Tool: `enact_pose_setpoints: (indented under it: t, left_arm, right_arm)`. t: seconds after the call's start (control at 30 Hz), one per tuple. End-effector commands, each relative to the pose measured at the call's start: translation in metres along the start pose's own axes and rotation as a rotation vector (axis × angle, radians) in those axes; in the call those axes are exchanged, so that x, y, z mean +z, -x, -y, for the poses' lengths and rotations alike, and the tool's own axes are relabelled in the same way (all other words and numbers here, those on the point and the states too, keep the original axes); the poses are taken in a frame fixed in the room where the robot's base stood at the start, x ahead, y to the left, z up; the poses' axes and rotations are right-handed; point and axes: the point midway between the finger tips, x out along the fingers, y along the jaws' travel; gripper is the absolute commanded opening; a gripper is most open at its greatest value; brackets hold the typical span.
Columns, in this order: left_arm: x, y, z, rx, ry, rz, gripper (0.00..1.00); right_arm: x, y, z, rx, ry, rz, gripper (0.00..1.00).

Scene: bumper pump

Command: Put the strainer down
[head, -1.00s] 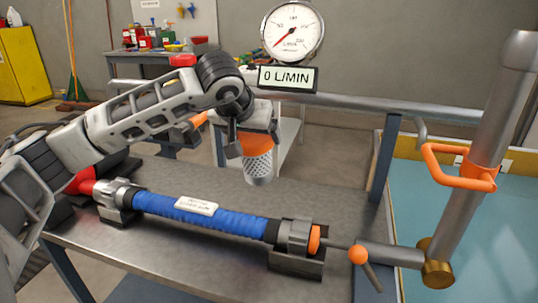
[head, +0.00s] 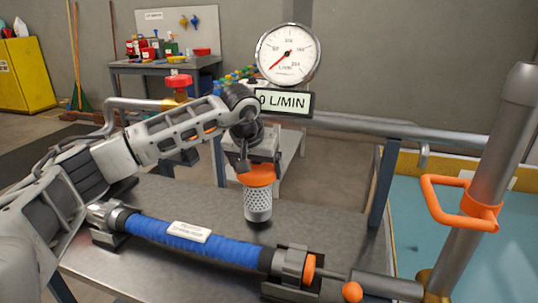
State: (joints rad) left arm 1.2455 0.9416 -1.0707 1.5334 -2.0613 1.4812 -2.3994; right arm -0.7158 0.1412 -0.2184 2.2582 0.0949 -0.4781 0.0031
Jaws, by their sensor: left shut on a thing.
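The strainer is a grey perforated cylinder with an orange collar (head: 257,205). It hangs upright, low over the grey metal table (head: 330,235), behind the blue hose. My left gripper (head: 258,168) points down and is shut on the strainer at its orange top. The fingers partly cover the collar. I cannot tell whether the strainer's lower end touches the table. My right gripper is not in view.
A blue wrapped hose (head: 190,242) lies in clamps along the table's front. A gauge (head: 288,54) reading 0 L/MIN stands behind. A pipe with an orange handle (head: 460,203) rises at right. Table space right of the strainer is clear.

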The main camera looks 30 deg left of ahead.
Motion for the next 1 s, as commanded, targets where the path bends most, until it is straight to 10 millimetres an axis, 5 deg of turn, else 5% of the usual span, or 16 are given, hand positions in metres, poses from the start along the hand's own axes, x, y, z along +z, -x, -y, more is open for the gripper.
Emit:
enact_pose_setpoints:
  t: [0.1, 0.53, 0.57, 0.6, 1.0]
  left_arm:
    - [0.008, -0.017, -0.001, 0.001, -0.002, 0.005, 0.57]
    - [0.008, -0.018, -0.002, 0.002, -0.004, 0.001, 0.57]
    - [0.008, -0.018, -0.002, 0.001, -0.004, 0.002, 0.92]
    - [0.008, -0.018, -0.002, 0.001, -0.004, 0.002, 1.0]
    - [0.005, -0.001, -0.002, 0.002, -0.004, 0.0, 1.0]
  right_arm:
    - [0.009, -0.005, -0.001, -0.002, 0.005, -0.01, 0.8]
    - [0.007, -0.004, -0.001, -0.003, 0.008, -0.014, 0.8]
    - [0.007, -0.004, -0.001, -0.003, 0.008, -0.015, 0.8]
    - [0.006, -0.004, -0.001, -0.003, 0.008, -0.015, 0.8]
    - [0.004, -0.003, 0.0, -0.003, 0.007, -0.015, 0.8]
